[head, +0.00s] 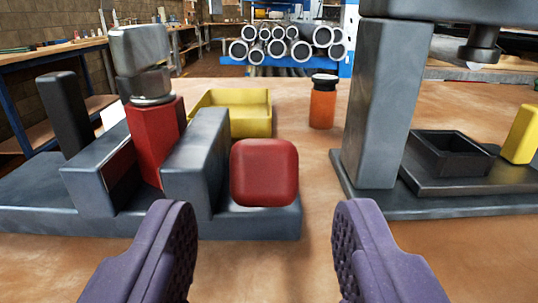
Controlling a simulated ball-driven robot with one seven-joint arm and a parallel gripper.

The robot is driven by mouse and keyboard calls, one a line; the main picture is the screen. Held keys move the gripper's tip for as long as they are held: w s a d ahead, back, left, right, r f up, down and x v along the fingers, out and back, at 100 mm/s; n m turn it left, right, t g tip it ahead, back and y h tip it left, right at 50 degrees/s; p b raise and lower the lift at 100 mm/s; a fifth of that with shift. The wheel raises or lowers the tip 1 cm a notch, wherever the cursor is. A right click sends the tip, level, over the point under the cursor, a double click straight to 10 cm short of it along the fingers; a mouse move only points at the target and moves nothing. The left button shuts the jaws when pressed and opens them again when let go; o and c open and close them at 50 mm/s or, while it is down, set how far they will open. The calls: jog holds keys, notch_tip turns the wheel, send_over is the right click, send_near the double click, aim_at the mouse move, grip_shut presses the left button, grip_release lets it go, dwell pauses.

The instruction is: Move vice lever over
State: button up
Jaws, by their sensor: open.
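A grey vice (198,158) stands on the bench at the left. A red upright block (150,135) stands between its two grey jaws, with a silver metal piece (142,58) on top. A dark upright bar (63,112), which looks like the lever, rises at the vice's left end. A rounded red block (264,172) sits on the right end of the vice base; I cannot tell whether it is part of the vice. My gripper (265,225) is open and empty. Its two purple fingers are spread in the foreground, with the rounded red block ahead of the gap.
A yellow tray (250,122) stands behind the vice. An orange bottle with a black cap (322,104) stands at the back middle. A grey press-like stand (381,110) with a black box (449,155) and a yellow block (522,134) fills the right. Bare bench lies between vice and stand.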

aim_at(264, 175)
jog(key=w+b, duration=0.1)
jog(key=w, duration=0.5)
jog(key=shift+f, duration=0.1)
jog(key=shift+c, duration=0.5)
grip_shut()
